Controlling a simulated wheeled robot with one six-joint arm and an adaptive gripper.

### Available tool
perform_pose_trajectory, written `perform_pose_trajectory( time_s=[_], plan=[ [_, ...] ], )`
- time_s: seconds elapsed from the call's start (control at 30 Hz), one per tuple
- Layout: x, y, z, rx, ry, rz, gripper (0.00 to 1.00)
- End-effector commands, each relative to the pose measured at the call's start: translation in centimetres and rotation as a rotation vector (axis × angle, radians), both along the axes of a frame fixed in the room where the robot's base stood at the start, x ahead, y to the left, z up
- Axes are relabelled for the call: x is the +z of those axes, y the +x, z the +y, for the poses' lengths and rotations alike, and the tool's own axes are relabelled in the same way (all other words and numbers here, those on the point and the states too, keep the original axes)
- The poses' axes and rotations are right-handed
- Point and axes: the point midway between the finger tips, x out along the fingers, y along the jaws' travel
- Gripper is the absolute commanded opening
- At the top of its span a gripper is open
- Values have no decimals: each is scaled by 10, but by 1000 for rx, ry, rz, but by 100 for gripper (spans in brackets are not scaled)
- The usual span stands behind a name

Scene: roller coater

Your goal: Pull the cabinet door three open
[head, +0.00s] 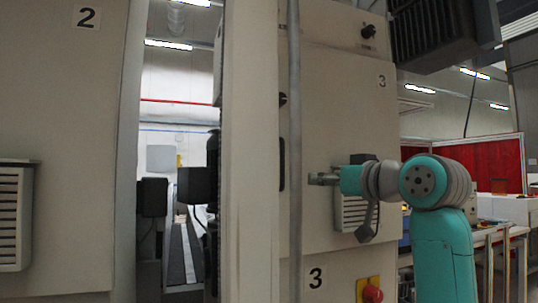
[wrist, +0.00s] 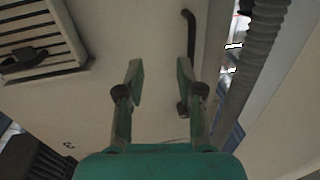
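Cabinet door three (head: 340,110) is the beige panel marked "3" in the head view, and it looks shut. Its dark vertical handle (head: 282,165) is near the door's left edge, partly hidden by a grey pole. In the wrist view the door (wrist: 125,30) fills the background, and the black handle (wrist: 190,35) runs behind the right finger. My gripper (head: 313,179) points left towards the handle, in front of the door. In the wrist view its two fingers (wrist: 160,68) are apart with nothing between them. I cannot tell whether the right finger touches the handle.
A grey vertical pole (head: 295,100) stands in front of the door's left part. A slatted vent (head: 352,215) is on the door behind my arm. A red emergency button (head: 372,293) is below. Door two's panel (head: 60,120) stands at the left, with a gap beside it.

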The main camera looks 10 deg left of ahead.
Motion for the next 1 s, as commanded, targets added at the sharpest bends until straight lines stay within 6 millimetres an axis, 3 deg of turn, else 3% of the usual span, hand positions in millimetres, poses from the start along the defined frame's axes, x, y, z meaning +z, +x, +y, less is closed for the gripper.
perform_pose_trajectory(
  time_s=[0.03,0.1,0.3,0.47,1.0],
  plan=[
    [21,-8,2,13,-10,-13,37],
    [41,-18,5,27,-23,-23,37],
    [66,-30,8,45,-42,-35,37],
    [67,-24,17,48,-43,-33,37],
    [67,36,76,47,-42,-33,37]
  ],
)
